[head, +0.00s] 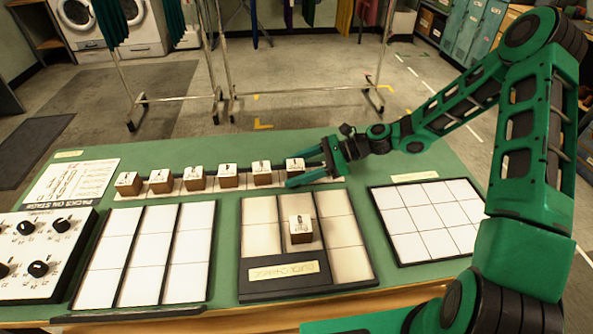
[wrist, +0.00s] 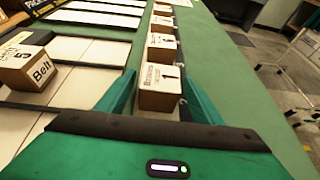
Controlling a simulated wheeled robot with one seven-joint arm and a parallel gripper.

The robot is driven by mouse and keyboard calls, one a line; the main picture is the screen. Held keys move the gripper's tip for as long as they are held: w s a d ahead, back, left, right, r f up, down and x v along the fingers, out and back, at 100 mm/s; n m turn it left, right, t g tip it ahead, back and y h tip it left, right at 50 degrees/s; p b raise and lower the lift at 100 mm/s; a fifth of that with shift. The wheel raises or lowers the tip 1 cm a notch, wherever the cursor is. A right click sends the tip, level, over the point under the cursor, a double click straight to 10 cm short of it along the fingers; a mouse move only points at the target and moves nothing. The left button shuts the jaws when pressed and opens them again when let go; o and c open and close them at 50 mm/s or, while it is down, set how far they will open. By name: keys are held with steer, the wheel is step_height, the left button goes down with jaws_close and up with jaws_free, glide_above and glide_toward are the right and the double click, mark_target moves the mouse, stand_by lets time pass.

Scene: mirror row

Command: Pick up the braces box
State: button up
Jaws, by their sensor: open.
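Several brown boxes with white labelled tops stand in a row along the back of the table. I cannot read which one is the braces box. My gripper (head: 292,169) is open at the right end of the row, its fingers on either side of the rightmost box (head: 295,165). In the wrist view, that box (wrist: 160,100) sits between the open fingers (wrist: 158,76); its label is too small to read surely. I cannot tell whether the fingers touch it. A box marked Belt (wrist: 28,68) stands apart, on the middle board in the head view (head: 300,229).
Neighbouring boxes (head: 262,174) (wrist: 162,48) continue the row with small gaps. White-tiled boards (head: 428,220) (head: 145,255) lie in front, and a panel with black knobs (head: 40,255) is at left. A clothes rack (head: 225,100) stands behind the table.

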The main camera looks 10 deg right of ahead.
steer(key=c, duration=1.2)
